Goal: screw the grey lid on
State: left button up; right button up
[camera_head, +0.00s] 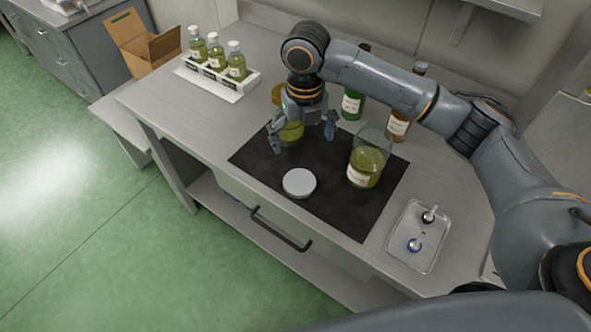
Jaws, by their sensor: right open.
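The grey lid (299,183) lies flat on the black mat (335,212), near its front edge. An open glass jar (368,167) with yellow-green liquid and a white label stands on the mat to the right of the lid, with no lid on it. My right gripper (303,142) is open above the back of the mat, behind the grey lid and to the left of the open jar. Another jar (290,133) with a gold lid (277,94) stands behind the gripper, partly hidden by it. I cannot tell whether they touch. My left gripper is not in view.
A white rack (222,82) with 3 bottles stands at the back left, near a cardboard box (142,45). A green bottle (352,104) and a brown bottle (398,124) stand behind the mat. A metal tray (407,254) with small items lies at the front right.

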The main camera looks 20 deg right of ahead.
jog(key=s, duration=0.1)
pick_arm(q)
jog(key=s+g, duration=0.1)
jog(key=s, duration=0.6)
pick_arm(e)
jog(key=p, duration=0.2)
send_over(300, 182)
jog(key=f, duration=0.7)
jog(key=shift+s+d+f, duration=0.2)
jog(key=shift+d+f, duration=0.05)
jog(key=shift+f, duration=0.5)
jog(key=shift+a+f, duration=0.1)
jog(key=shift+f, duration=0.15)
jog(key=f+p, duration=0.1)
jog(key=f, duration=0.2)
jog(key=shift+w+a+f+p, duration=0.2)
jog(key=shift+f+p, duration=0.15)
jog(key=shift+f, duration=0.45)
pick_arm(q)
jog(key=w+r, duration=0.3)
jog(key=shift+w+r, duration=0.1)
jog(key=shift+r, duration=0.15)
pick_arm(e)
jog(key=c, duration=0.9)
